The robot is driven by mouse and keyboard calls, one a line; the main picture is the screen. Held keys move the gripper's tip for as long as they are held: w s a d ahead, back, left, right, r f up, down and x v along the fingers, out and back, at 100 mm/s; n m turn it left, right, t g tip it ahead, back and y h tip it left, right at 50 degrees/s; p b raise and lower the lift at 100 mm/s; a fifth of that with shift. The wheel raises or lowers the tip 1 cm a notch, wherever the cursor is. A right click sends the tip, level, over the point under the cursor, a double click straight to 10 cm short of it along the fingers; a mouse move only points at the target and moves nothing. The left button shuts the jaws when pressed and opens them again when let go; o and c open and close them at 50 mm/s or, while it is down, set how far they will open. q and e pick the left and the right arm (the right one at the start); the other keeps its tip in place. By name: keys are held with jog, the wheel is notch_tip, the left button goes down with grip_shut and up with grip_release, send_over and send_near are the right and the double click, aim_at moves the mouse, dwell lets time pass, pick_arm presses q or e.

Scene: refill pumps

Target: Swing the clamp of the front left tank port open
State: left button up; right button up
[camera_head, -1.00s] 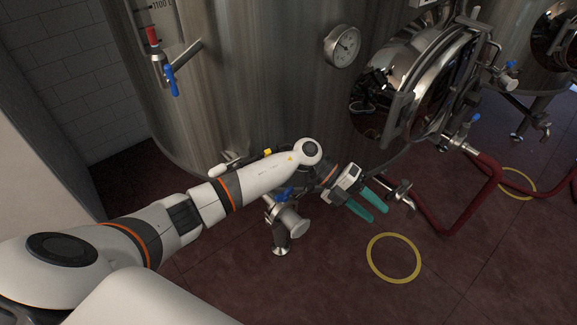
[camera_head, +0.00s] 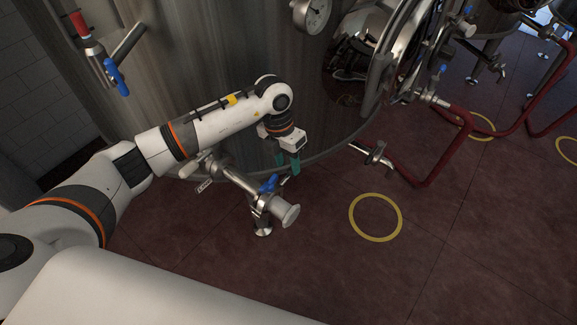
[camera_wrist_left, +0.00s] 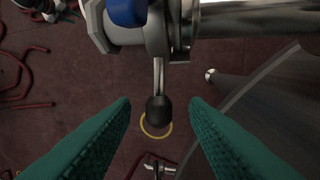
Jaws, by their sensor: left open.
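The tank port (camera_head: 236,178) is a steel pipe low on the front of the tank, with a blue valve handle (camera_head: 268,184) and a round metal end (camera_head: 287,213). My left gripper (camera_head: 287,165) is just above and behind the blue handle, its green fingers pointing down. In the left wrist view, a metal clamp (camera_wrist_left: 158,42) sits around the pipe next to the blue handle. Its thin stem ends in a dark knob (camera_wrist_left: 158,109), which lies between my open fingertips in the picture. Whether they touch it cannot be told. My right gripper is out of view.
The large steel tank (camera_head: 190,80) rises behind the port. A round manway door (camera_head: 395,50) and a gauge (camera_head: 313,14) are to the right. Red hoses (camera_head: 440,160) and another pipe outlet (camera_head: 372,154) lie farther right. A yellow ring (camera_head: 376,217) marks open red floor.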

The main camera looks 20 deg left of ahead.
aim_at(289, 171)
pick_arm(q)
jog(key=shift+s+d+f, duration=0.1)
jog(key=shift+d+f, duration=0.05)
jog(key=shift+f, duration=0.6)
jog(key=shift+d+f, duration=0.15)
jog(key=shift+f, duration=0.6)
grip_shut()
